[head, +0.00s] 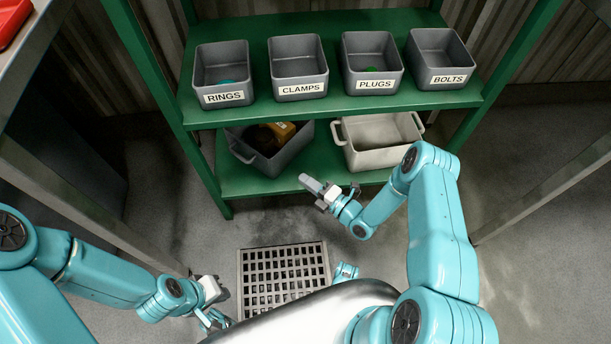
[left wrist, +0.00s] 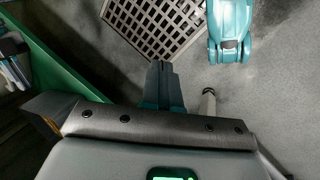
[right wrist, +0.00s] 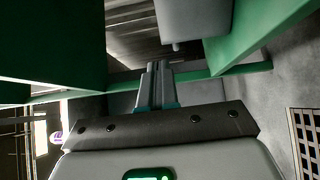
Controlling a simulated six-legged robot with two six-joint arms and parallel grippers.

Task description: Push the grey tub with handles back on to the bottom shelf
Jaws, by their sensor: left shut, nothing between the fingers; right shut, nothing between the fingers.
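The dark grey tub with handles (head: 284,155) sits skewed on the left of the green bottom shelf (head: 240,182), one corner toward the shelf's front edge. It holds a brown item and dark contents. My right gripper (head: 309,184) is shut and empty in front of the shelf, just right of and nearer than that tub; I see no clear contact. Its closed fingers show in the right wrist view (right wrist: 157,85), below a grey box-shaped surface. My left gripper (head: 215,318) is low near the floor grate, shut and empty; its fingers show in the left wrist view (left wrist: 160,85).
A pale tub with handles (head: 380,140) stands on the right of the bottom shelf. Several labelled bins, such as the CLAMPS bin (head: 298,68), line the shelf above. Shelf posts (head: 203,160) bound the sides. A floor grate (head: 284,272) lies in front.

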